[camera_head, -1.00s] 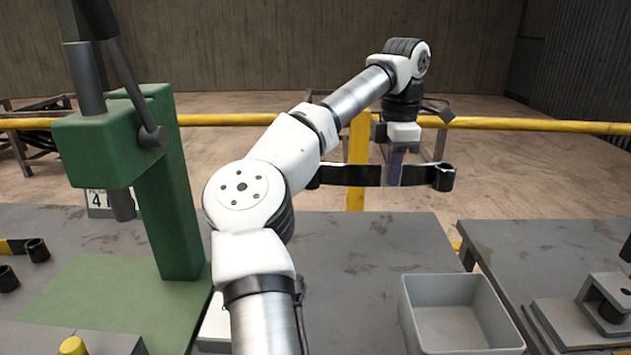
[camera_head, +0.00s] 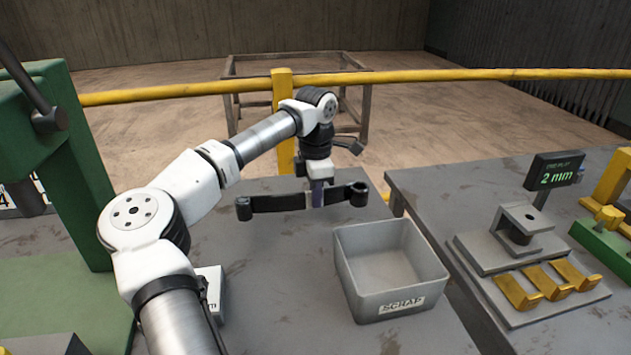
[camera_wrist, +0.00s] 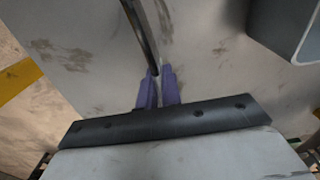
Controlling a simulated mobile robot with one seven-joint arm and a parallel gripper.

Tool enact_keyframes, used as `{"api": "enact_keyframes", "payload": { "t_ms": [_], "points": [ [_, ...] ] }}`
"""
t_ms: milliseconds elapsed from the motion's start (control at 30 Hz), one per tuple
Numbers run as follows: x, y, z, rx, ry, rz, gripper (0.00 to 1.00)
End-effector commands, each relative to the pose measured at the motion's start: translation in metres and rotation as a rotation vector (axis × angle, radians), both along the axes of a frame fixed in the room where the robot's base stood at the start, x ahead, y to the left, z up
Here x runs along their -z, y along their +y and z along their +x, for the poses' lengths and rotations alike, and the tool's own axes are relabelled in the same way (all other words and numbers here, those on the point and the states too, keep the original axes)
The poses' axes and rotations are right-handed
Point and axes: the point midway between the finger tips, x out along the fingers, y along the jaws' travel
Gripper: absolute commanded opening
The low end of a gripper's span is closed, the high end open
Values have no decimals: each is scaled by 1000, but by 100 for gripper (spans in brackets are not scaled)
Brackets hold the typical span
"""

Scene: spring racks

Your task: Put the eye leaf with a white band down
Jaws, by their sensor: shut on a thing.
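My gripper (camera_head: 317,196) is shut on a black eye leaf (camera_head: 275,203), a flat bar with a rolled eye at each end. The fingers grip it near its middle. A small pale patch shows beside the fingers; whether it is the white band I cannot tell. The leaf is held roughly level above the grey table (camera_head: 270,270), left of and behind the scrap bin. In the wrist view the purple fingers of my gripper (camera_wrist: 158,85) close on the leaf (camera_wrist: 141,35), seen edge-on. How high the leaf is above the table is unclear.
The grey bin marked SCRAP (camera_head: 365,303) stands to the right, close to the leaf's right end. A green press (camera_head: 80,170) stands at left. A right-hand table holds a grey fixture (camera_head: 520,250), yellow brackets (camera_head: 545,287) and a "2 mm" display (camera_head: 556,171). A yellow rail (camera_head: 400,76) runs behind.

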Motion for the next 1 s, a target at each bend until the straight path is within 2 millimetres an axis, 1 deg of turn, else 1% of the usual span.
{"api": "enact_keyframes", "payload": {
  "t_ms": [67, 167, 300, 400, 733, 767, 900, 1000],
  "points": [
    [3, 0, 0, 0, -1, -2, 0],
    [13, 0, 0, 0, -1, -2, 0],
    [32, 0, 0, 0, -1, -2, 0],
    [40, 0, 0, 1, -2, -1, 0],
    [43, 0, 0, 0, -3, -1, 0],
    [44, 0, 0, 0, 0, 0, 9],
    [44, 0, 0, 0, 0, 0, 27],
    [44, 0, 0, 0, 0, 0, 28]
  ]
}}
